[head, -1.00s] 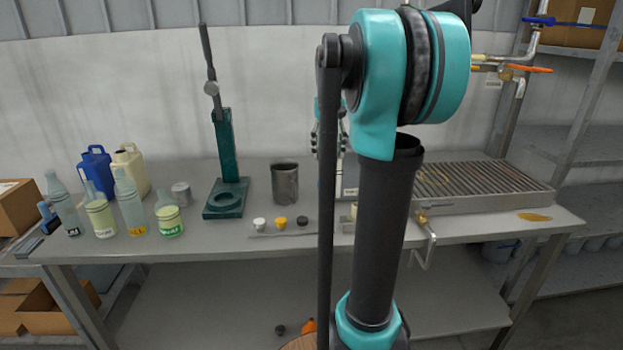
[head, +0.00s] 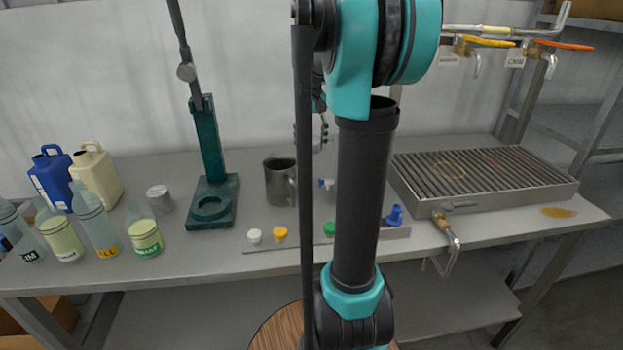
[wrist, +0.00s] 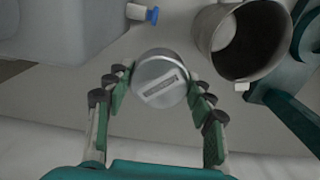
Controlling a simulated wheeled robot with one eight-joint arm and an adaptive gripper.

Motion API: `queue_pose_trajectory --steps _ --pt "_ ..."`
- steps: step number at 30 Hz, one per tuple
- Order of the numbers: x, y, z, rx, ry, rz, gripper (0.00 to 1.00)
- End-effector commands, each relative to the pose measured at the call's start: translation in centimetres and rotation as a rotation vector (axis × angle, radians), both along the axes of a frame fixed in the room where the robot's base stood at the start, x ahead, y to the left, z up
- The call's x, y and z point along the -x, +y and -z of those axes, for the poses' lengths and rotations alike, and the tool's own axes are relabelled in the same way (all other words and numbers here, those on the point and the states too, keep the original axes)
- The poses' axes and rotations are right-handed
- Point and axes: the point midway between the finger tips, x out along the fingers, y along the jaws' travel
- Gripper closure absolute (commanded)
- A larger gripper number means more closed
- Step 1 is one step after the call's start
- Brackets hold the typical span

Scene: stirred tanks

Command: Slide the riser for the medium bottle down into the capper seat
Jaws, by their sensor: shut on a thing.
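In the wrist view my gripper (wrist: 160,84) is shut on a silver cylindrical riser (wrist: 158,72) with a rectangular mark on its top; I cannot read the mark. The riser is between the green finger pads, apart from the capper. The capper (head: 208,145) is a dark teal stand with a long grey lever, left of my arm in the head view. Its ring-shaped seat (head: 211,206) on the base looks empty. Part of the capper shows at the right of the wrist view (wrist: 287,112). In the head view my arm hides the held riser and most of my gripper.
A steel mug (head: 279,184) stands right of the capper. Several bottles (head: 95,222), two jugs (head: 97,172) and another silver cylinder (head: 159,199) stand left of it. White (head: 254,236) and yellow (head: 280,233) caps lie at the front. A slatted drain tray (head: 485,178) is at right.

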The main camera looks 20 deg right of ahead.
Motion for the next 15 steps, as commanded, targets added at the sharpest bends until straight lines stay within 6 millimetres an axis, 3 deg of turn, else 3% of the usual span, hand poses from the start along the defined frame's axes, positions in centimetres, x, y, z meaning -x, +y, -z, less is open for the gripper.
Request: queue_pose_trajectory --steps 9,15 --pt "0.0 0.0 7.4 0.0 0.0 0.0 0.8" --pt "0.0 0.0 9.4 0.0 0.0 0.0 0.8"
